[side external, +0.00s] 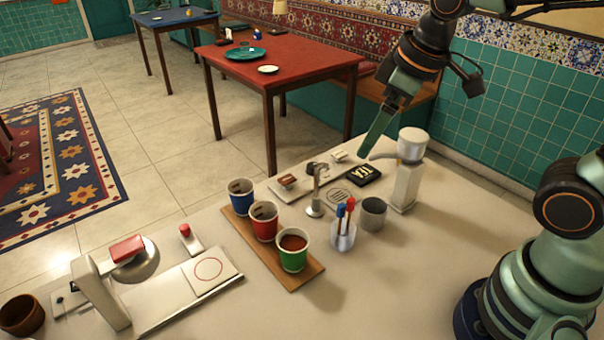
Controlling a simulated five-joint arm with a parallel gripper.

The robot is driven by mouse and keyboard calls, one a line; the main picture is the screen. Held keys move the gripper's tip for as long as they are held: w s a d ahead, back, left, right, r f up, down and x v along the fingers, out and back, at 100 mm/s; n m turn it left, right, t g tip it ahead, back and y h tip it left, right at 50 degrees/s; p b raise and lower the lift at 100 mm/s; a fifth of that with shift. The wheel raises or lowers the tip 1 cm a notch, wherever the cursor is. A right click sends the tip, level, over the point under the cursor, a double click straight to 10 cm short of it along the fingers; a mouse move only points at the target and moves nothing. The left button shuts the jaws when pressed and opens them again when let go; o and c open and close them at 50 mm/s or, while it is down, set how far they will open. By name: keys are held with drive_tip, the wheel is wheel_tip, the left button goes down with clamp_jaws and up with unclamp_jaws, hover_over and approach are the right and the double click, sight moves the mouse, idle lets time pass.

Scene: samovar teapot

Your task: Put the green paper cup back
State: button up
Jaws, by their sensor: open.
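The green paper cup (293,258) stands upright at the near end of a wooden board (301,279), with brown liquid inside. A red paper cup (264,228) and a blue paper cup (240,203) stand behind it in a row on the same board. My gripper (421,118) is at the upper right, high above the counter and well apart from the green cup. Its jaws are spread wide, with the long green finger pointing down and left. Nothing shows between them.
A white dispenser (406,185), a grey cup (373,214), a holder with red and blue sticks (343,235) and a metal tap (315,195) stand right of the board. A scale-like device (110,288) and a brown bowl (21,314) are at left. The front counter is clear.

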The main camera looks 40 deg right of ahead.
drive_tip(key=d+m, duration=0.1)
drive_tip(key=s+d+m+t, duration=0.1)
drive_tip(key=d+m, duration=0.1)
drive_tip(key=s+d+m, duration=0.1)
drive_tip(key=m, duration=0.1)
drive_tip(key=shift+s+d+r+t+h, duration=0.15)
drive_tip(key=shift+s+r+t+h, duration=0.05)
drive_tip(key=shift+s+t+h, duration=0.1)
idle(0.9)
